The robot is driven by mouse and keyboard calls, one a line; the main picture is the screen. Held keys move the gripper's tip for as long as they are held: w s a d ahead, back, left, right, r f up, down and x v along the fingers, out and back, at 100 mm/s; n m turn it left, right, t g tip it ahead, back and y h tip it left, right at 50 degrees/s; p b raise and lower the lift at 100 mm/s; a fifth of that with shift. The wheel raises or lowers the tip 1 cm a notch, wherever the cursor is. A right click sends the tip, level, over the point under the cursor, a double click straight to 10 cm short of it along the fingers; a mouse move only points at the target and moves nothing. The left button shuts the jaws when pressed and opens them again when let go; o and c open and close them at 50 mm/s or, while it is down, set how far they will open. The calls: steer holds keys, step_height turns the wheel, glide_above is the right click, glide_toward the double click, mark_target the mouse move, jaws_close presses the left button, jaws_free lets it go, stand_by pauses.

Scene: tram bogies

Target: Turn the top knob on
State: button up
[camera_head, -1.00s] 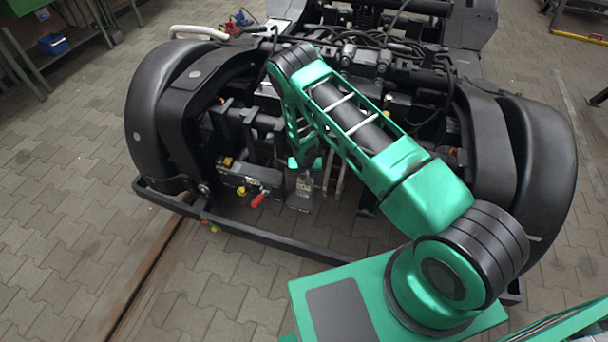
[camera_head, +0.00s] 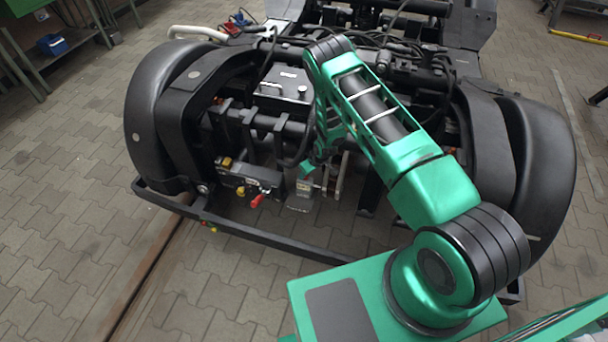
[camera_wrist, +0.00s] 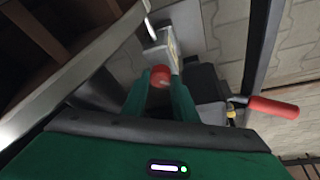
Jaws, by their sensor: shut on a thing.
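A round red knob (camera_wrist: 160,73) sits between the two green fingertips of my gripper (camera_wrist: 160,82) in the wrist view. My gripper is shut on it, and the fingers hide its sides. A grey metal box (camera_wrist: 166,46) is just beyond the knob; it also shows in the head view (camera_head: 301,193), low at the front of the bogie. In the head view my gripper (camera_head: 306,170) is small and partly hidden by my arm at the top of this box. The knob cannot be made out there.
A red lever handle (camera_wrist: 272,107) sticks out to the right of the knob; it also shows in the head view (camera_head: 257,201). A yellow fitting (camera_wrist: 231,112) is near it. A black front bar (camera_head: 260,238) runs below. Black hoses and pipes crowd around my arm.

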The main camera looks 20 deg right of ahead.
steer(key=shift+n, duration=0.4)
steer(key=o, duration=1.1)
